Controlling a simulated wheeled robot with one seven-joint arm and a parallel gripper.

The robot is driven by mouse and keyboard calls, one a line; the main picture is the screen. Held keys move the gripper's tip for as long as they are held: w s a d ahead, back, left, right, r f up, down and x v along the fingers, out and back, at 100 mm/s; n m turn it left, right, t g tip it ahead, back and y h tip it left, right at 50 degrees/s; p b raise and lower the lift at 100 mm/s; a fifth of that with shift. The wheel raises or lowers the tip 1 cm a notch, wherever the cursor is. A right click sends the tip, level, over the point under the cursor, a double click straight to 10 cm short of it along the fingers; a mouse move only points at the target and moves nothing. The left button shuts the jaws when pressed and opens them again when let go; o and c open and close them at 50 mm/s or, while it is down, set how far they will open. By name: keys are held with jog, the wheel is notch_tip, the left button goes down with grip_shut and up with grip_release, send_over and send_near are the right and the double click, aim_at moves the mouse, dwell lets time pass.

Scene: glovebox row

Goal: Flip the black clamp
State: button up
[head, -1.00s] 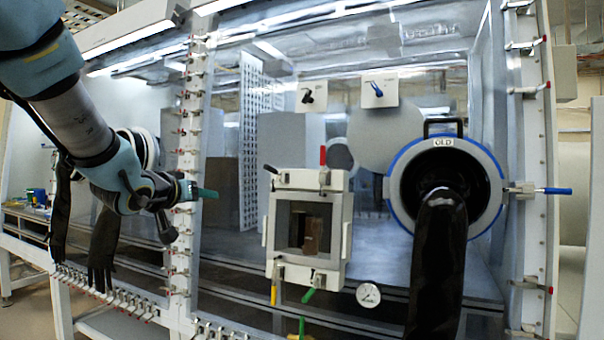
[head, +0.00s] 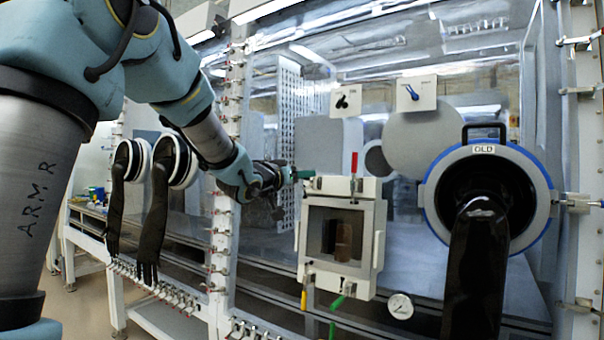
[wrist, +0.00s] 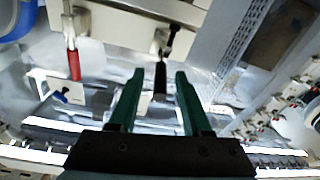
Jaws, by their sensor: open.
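The black clamp (wrist: 160,82) is on the edge of the small framed door (head: 309,240), at its upper left corner in the head view. In the wrist view its dark handle lies between the two green fingers of my gripper (wrist: 159,74), with a gap on either side. My gripper is open and holds nothing. In the head view my gripper (head: 303,174) is at that corner and hides most of the black clamp. The red-handled clamp (head: 354,163) stands upright on the same top edge; it also shows in the wrist view (wrist: 74,65).
Yellow (head: 304,300) and green (head: 338,302) clamp handles hang below the door. A blue-ringed glove port (head: 545,200) with a black glove is on the right. White cards with black (head: 345,100) and blue levers are above.

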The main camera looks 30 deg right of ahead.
jog(key=shift+w+d, duration=0.2)
jog(key=shift+d, duration=0.1)
jog(key=shift+c, duration=0.3)
grip_shut()
dwell(1.0)
